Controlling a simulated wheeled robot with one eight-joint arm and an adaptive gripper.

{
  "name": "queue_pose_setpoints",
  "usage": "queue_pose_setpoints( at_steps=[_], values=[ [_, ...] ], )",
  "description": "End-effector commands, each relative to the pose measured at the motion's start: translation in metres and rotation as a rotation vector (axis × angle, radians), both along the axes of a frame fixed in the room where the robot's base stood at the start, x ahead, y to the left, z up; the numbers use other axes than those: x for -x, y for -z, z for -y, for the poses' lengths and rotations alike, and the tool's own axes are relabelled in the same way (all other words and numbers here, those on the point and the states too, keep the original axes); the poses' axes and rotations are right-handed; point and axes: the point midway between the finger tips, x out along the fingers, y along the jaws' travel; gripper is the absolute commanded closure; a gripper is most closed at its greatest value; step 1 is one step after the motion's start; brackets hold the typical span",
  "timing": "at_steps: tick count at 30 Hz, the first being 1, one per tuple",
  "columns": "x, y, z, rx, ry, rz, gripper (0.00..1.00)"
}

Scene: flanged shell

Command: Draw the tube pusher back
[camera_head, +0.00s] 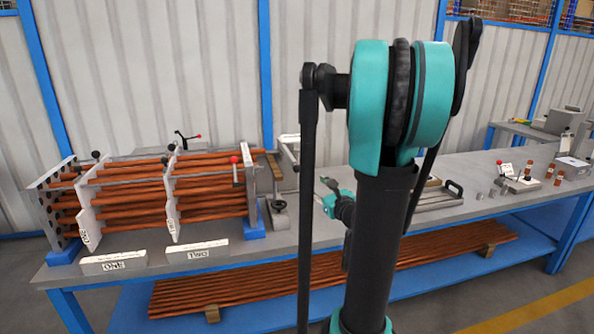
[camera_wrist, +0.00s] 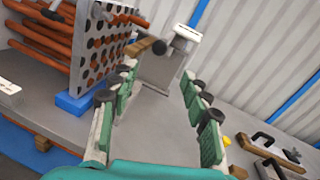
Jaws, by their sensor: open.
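The flanged shell stands on the left of the bench, with copper-coloured tubes (camera_head: 130,190) running through upright plates. What looks like the tube pusher (camera_head: 280,214) is a grey stand just right of the shell's right end plate (camera_head: 249,185). In the wrist view the pusher (camera_wrist: 160,72) lies ahead, beyond the fingertips, with a wooden bar and dark round end (camera_wrist: 158,47) pointing near the perforated plate (camera_wrist: 98,45). My gripper (camera_wrist: 160,78) is open and empty, its fingers apart and touching nothing visible. In the head view my gripper (camera_head: 328,192) is partly hidden by my arm, right of the pusher.
Blocks marked ONE (camera_head: 114,262) and TWO (camera_head: 196,252) lie at the bench's front left. A tray with black handles (camera_head: 440,196) lies right of my arm. Small parts (camera_head: 510,172) stand further right. Spare tubes (camera_head: 430,262) lie on the blue lower shelf.

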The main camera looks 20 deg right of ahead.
Motion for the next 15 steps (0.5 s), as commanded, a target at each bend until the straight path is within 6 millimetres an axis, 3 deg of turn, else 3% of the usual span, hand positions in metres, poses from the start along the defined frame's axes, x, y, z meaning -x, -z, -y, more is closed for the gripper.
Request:
queue_pose_setpoints(
  at_steps=[15],
  values=[
    [-0.101,0.000,-0.021,0.003,-0.004,0.000,0.53]
  ],
)
